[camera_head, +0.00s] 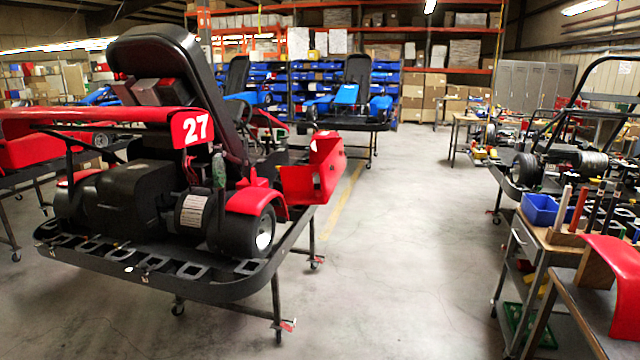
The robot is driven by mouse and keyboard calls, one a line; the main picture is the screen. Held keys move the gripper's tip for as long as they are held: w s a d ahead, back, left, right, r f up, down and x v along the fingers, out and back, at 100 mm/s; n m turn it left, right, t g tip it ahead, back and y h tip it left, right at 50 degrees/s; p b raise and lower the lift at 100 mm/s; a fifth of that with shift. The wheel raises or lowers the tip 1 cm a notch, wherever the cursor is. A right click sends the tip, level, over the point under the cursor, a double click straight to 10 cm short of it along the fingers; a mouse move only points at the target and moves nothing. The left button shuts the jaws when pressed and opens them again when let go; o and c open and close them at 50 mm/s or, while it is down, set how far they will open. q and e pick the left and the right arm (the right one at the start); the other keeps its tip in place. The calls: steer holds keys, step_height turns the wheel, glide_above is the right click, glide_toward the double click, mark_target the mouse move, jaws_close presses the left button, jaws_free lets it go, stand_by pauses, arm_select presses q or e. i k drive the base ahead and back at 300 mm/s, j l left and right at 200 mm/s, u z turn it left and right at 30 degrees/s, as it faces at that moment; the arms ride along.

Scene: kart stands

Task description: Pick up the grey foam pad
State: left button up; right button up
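I cannot make out a grey foam pad in the head view. Neither of my grippers nor my arms shows in this view. The nearest large thing is a red and black kart (130,200) marked 27, raised on a wheeled stand (277,300) at the left. A tall black seat (165,60) rises from it. Small dark objects on the benches at the right are too small to tell apart.
A workbench (560,240) at the right holds a blue bin (539,209), upright tools and a red panel (612,265). A blue kart (347,100) stands at the back before blue-bin shelving. The grey floor (400,250) between is clear.

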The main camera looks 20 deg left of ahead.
mark_target(316, 179)
steer(key=i+z, duration=0.15)
steer(key=i, duration=2.55)
steer(key=i+u, duration=0.4)
steer(key=i+l+u, duration=0.6)
steer(key=i+u, duration=0.2)
steer(key=i+l+u, duration=0.4)
steer(key=k+l, duration=0.05)
